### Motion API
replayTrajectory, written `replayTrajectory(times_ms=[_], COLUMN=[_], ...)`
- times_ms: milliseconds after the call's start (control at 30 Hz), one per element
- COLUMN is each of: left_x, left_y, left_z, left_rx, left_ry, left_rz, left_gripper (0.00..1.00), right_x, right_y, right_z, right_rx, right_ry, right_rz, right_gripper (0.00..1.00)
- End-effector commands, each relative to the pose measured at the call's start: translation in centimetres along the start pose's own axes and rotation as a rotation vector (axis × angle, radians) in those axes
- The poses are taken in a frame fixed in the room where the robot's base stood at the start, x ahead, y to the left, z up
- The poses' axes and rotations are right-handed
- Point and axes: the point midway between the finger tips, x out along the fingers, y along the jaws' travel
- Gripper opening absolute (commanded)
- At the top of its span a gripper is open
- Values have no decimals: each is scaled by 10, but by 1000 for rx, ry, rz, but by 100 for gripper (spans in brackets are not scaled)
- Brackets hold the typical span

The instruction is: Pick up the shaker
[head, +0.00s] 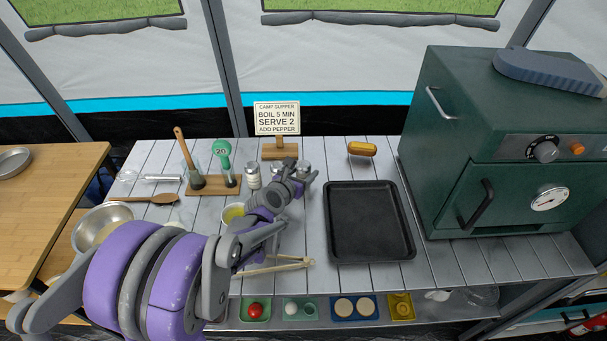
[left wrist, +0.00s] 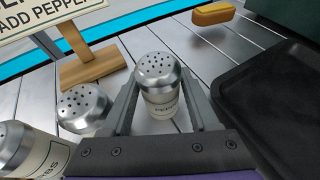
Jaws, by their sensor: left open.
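Three shakers with perforated metal lids stand in a row on the slatted table. One with a label that seems to read "PEPPER" (left wrist: 160,88) is between the fingers of my open left gripper (left wrist: 162,98) in the left wrist view. The fingers are on either side of it; I cannot tell whether they touch it. A second shaker (left wrist: 84,106) is just left of the fingers, and a third (left wrist: 30,150), its label partly cut off, is at the lower left. In the head view, one shaker (head: 254,176) shows left of my gripper (head: 303,180); the others are partly hidden. My right gripper is out of view.
A sign on a wooden base (head: 279,150) stands behind the shakers. A black tray (head: 410,250) is to the right, with a yellow-brown item (head: 362,149) behind it. A green oven (head: 470,110) is at the right.

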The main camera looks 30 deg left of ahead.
Motion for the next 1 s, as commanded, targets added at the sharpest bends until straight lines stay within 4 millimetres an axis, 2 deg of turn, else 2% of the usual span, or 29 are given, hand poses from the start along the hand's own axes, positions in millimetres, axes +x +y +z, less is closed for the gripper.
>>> replayTrajectory(times_ms=[33, 367, 667, 767, 1000], left_x=[0, 0, -2, -6, -25], left_y=[0, 0, 0, 0, 0], left_z=[0, 0, 3, 14, 59], left_rx=[0, 0, 0, 0, 0], left_ry=[0, 0, 0, 0, -1], left_rz=[0, 0, 0, 1, 1], left_gripper=[59, 0, 0, 0, 0], right_x=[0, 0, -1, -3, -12], right_y=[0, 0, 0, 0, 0], right_z=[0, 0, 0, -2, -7], right_rx=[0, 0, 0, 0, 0], right_ry=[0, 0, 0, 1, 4], right_rz=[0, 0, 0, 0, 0], right_gripper=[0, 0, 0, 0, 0])
